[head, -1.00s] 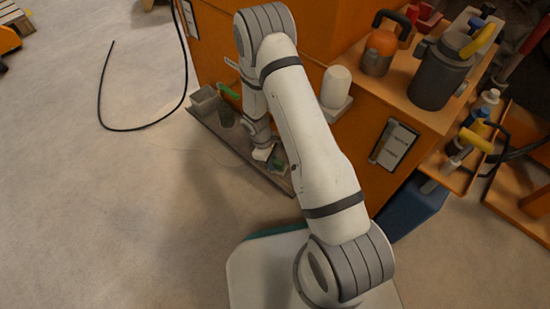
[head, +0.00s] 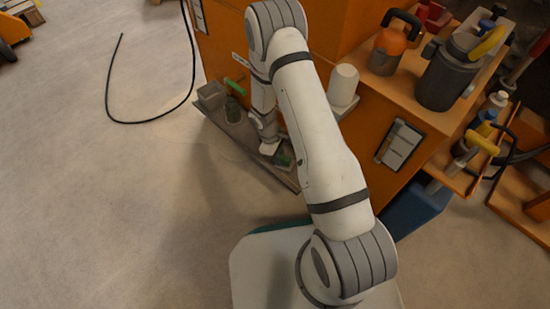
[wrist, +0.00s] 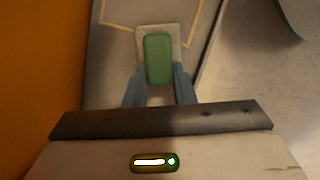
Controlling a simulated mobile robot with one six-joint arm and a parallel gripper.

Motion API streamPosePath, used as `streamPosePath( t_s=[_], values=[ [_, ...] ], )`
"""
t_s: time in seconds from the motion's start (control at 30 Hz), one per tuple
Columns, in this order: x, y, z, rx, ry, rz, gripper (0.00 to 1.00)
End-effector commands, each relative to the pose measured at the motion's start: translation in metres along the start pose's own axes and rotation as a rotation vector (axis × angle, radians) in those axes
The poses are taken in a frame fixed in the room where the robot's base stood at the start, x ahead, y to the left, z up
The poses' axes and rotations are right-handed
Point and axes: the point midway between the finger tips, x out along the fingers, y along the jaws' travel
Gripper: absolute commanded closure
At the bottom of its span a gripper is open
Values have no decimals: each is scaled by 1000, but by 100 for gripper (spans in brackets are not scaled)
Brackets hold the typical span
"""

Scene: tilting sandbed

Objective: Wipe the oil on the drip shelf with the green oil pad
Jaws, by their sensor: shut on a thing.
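The green oil pad (wrist: 158,58) is between the two blue fingers of my gripper (wrist: 159,84), which is shut on it. A pale square piece (wrist: 172,33) shows around the pad; I cannot tell whether it is a tray or part of the pad. The drip shelf (head: 235,133) is a narrow grey ledge low along the orange cabinet. In the head view my gripper (head: 271,150) points down over its near end, beside a dark patch with some green. In the wrist view the shelf (wrist: 112,62) bears a thin yellow outline. I cannot make out the oil clearly.
A grey box (head: 211,96) and a dark jar (head: 234,112) stand at the shelf's far end, near a green handle (head: 236,87). A white cylinder (head: 342,86) stands by the orange cabinet (head: 375,118). Open floor (head: 120,200) lies left; a black cable curves there.

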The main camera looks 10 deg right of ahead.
Motion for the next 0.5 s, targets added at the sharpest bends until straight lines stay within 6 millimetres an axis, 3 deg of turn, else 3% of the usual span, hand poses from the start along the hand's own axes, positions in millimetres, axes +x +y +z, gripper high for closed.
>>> streamPosePath(
  t_s=[0.5],
  values=[
    [4, 34, 10, 4, 4, 4, 100]
  ],
)
